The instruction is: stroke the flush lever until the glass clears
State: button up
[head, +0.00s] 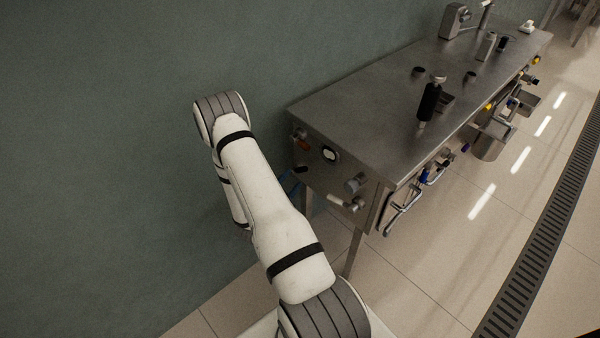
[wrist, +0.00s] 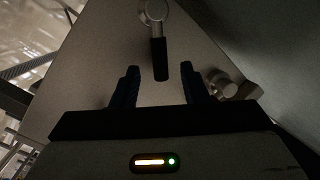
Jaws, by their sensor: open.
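In the wrist view a lever with a black grip (wrist: 159,58) hangs from a round silver hub (wrist: 153,12) on a plain panel. It looks like the flush lever. My gripper (wrist: 160,74) is open, with one dark finger on each side of the grip's lower end in the picture. I see no contact, and cannot tell whether the grip is between the fingers in depth.
Silver cylindrical fittings (wrist: 222,84) stick out right of my right finger. In the head view, knobs (head: 356,183) stand out from the end panel. A black-handled part (head: 429,102) stands on the bench top. A wall (head: 90,150) runs along the left, and a floor drain (head: 540,235) lies right.

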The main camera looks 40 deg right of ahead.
aim_at(299, 171)
jog(key=shift+x, duration=2.05)
jog(key=shift+c, duration=0.5)
grip_shut()
